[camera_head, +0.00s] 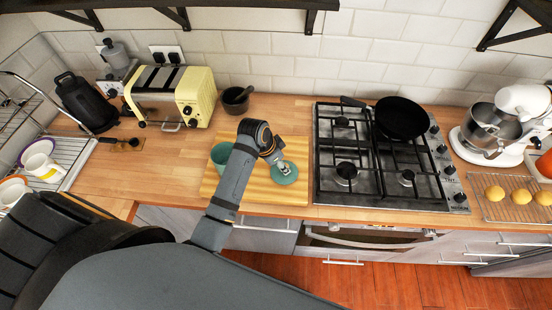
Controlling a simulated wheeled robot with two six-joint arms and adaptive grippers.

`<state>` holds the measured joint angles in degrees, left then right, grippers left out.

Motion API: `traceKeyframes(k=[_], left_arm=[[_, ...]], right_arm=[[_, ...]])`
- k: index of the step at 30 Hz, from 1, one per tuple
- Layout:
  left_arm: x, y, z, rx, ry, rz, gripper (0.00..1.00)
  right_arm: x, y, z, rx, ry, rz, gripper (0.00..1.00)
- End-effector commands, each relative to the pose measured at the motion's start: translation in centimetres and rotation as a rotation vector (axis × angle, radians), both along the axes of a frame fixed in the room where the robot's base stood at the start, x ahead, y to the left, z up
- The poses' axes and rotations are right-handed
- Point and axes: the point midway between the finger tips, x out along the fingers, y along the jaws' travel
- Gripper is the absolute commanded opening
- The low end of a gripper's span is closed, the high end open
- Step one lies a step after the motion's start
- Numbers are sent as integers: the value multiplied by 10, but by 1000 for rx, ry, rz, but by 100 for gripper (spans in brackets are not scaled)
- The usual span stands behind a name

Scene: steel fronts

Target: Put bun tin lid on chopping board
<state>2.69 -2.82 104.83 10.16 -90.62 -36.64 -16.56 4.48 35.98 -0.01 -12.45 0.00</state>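The round green bun tin lid (284,175) is over the right part of the pale wooden chopping board (297,195). I cannot tell whether it rests on the board or is held just above it. My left gripper (283,168) is right at the lid's top, at its middle. The fingers are too small to show whether they are open or shut on the lid. The green bun tin (220,154) stands on the board's left part, partly hidden by my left arm. My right gripper is not in view.
A gas hob (375,190) with a black frying pan (401,117) lies right of the board. A dark mortar (236,102) and a yellow toaster (172,94) stand behind. A dish rack (75,158) with mugs is at the left. Worktop left of the board is mostly clear.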

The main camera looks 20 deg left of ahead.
Motion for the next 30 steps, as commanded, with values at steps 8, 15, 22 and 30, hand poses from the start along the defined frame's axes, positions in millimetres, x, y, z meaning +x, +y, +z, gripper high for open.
traceKeyframes(k=[8,15,22,30], left_arm=[[-16,14,53,3,-4,0,49],[-22,17,69,1,2,0,49],[-22,17,69,0,1,0,49],[-21,17,69,0,1,0,49]], right_arm=[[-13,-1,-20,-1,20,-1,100],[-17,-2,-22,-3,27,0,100],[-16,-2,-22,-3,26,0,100],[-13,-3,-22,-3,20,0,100]])
